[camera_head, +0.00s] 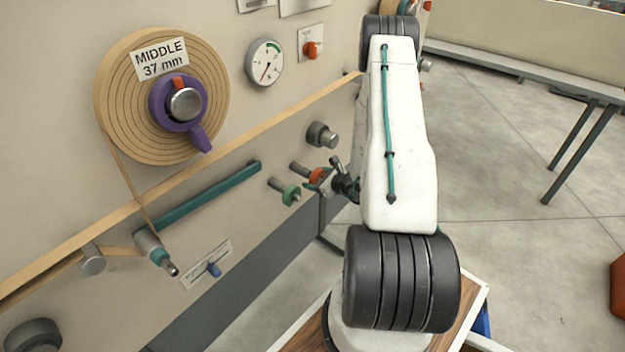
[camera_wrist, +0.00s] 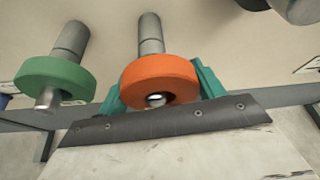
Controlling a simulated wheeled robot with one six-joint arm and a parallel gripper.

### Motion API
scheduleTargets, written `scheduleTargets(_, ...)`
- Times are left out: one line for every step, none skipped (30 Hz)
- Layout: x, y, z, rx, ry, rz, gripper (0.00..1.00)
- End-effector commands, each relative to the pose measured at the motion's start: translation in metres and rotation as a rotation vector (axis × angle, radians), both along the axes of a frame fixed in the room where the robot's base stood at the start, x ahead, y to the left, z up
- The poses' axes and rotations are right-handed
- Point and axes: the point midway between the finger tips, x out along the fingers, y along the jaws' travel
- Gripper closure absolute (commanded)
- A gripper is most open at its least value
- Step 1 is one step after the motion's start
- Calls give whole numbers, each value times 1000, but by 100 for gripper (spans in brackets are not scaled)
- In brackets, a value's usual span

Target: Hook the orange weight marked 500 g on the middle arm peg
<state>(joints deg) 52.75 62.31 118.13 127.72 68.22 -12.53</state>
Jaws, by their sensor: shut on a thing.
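The orange weight (camera_wrist: 160,76) is a thick ring on a grey storage peg (camera_wrist: 151,35), whose tip shows in its hole. No mark is legible on it. My gripper (camera_wrist: 162,84) has its teal fingers on both sides of the ring and is shut on it. In the head view, the orange weight (camera_head: 316,176) is partly hidden by my gripper (camera_head: 321,180). The middle arm is a teal bar (camera_head: 205,196) sloping down left. Its grey peg (camera_head: 154,250) with a teal collar sticks out at the lower end, with no weight visible on it.
A green weight (camera_wrist: 57,79) sits on the peg just left. The tape roll labelled MIDDLE 37 mm (camera_head: 120,112) is above the arm, and tape runs down to its peg. A grey roller (camera_head: 322,134) sits above the weights.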

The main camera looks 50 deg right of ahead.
Motion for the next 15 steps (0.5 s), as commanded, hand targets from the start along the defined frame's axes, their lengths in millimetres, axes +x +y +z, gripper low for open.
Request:
scheduleTargets(-4, 1, 1, 0, -1, 1, 89)
scheduleTargets(-7, 1, 1, 0, -2, 2, 89)
scheduleTargets(-11, 1, 1, 0, -2, 2, 89)
scheduleTargets(-14, 1, 1, 0, -2, 3, 89)
scheduleTargets(-18, 1, 1, 0, -2, 3, 89)
scheduleTargets(-22, 1, 1, 1, -1, 3, 89)
scheduleTargets(-25, 1, 1, 1, -1, 3, 89)
scheduleTargets(-28, 1, 1, 1, -1, 3, 89)
scheduleTargets(-32, 0, 0, 0, -1, 2, 89)
scheduleTargets(-36, 0, 0, 0, -1, 2, 89)
scheduleTargets(-39, 0, 0, -1, 0, 4, 89)
scheduleTargets(-43, 0, 0, 0, 0, 3, 89)
scheduleTargets(-46, -1, 0, 1, -1, 2, 89)
scheduleTargets(-50, -1, 0, 1, -1, 2, 89)
scheduleTargets(-54, -1, 0, 1, 0, 3, 89)
